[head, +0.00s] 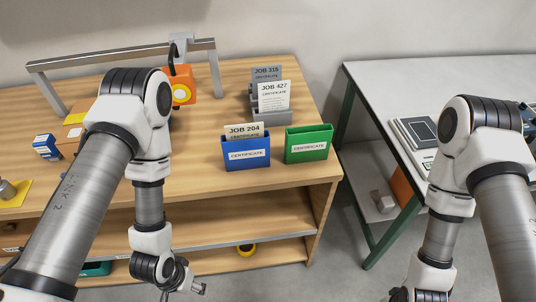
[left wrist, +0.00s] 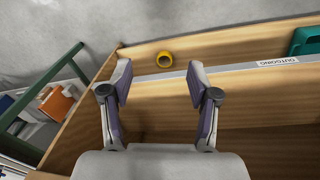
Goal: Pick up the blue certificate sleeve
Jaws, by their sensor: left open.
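The blue certificate sleeve (head: 246,152) stands upright near the front right of the wooden table, with a card marked JOB 204 (head: 244,131) sticking out of its top. My left gripper (head: 190,288) is low in front of the table's shelves, below the sleeve and to its left, apart from it. In the left wrist view my left gripper (left wrist: 157,82) is open and empty, facing the lower shelves. The sleeve is not in the left wrist view. My right arm is at the right of the head view; its fingers are not visible.
A green sleeve (head: 308,144) stands just right of the blue one. Behind them a grey rack (head: 271,117) holds JOB certificates. A yellow ring (left wrist: 165,59) lies on a lower shelf. A grey table (head: 376,82) with a scale stands right, across a gap.

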